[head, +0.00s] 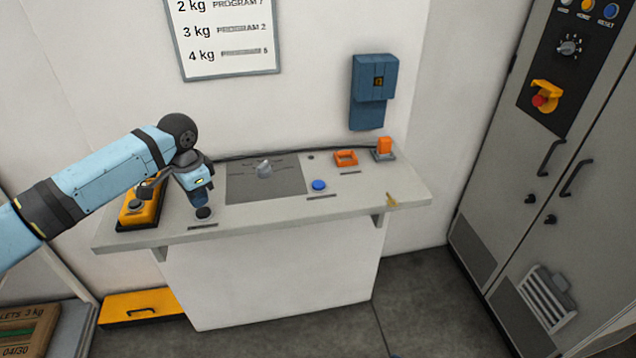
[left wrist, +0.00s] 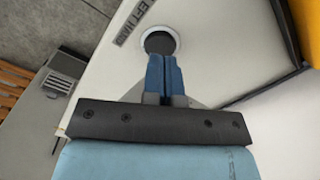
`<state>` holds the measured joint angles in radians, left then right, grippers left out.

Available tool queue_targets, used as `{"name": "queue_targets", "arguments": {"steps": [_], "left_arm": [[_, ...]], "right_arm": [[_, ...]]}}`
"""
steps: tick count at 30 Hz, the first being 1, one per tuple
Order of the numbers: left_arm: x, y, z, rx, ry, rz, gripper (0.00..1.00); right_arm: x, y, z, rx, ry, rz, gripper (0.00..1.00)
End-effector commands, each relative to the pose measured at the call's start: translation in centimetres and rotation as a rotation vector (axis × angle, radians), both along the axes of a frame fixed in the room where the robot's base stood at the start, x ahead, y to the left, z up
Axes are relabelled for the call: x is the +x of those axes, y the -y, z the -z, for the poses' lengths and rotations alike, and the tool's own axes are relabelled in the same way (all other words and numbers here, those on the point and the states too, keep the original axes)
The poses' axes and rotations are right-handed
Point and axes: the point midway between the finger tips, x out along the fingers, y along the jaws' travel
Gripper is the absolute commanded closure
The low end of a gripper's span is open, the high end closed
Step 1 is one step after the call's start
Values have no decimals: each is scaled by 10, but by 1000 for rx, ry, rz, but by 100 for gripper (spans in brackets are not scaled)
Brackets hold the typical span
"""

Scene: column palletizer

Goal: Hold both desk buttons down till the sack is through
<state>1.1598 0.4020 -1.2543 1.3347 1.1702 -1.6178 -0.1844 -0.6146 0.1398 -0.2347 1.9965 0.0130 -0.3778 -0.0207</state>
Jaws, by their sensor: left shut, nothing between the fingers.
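In the head view a black round button (head: 204,213) sits at the left front of the grey desk (head: 260,222). My left gripper (head: 203,205) points down at it, shut and empty. In the left wrist view its blue fingertips (left wrist: 163,62) overlap the near edge of the black button (left wrist: 160,42), beside a label ending in "EFT HAND". I cannot tell whether the button is pressed in. A blue button (head: 318,185) stands right of the desk's dark panel (head: 243,190). My right gripper and the sack are not in view.
A yellow box (head: 140,212) with a button stands left of my gripper. An orange frame (head: 345,157) and an orange block (head: 384,147) sit at the back right. A grey cabinet (head: 535,170) stands at right. The desk's right front is mostly clear.

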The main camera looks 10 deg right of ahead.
Motion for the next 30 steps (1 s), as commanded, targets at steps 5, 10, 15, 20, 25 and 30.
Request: {"name": "queue_targets", "arguments": {"steps": [5, 10, 15, 20, 25, 30], "left_arm": [[0, 0, 0, 0, 0, 0, 100], [0, 0, 0, 0, 0, 0, 100], [0, 0, 1, 0, 0, 0, 100], [0, 0, 3, 0, 0, 0, 100], [0, 0, 5, 0, 0, 0, 100], [0, 0, 7, -1, -1, 0, 100]], "right_arm": [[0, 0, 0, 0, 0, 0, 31], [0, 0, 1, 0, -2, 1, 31], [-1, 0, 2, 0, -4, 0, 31], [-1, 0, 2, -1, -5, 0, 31], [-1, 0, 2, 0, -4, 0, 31], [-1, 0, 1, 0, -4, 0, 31]]}}
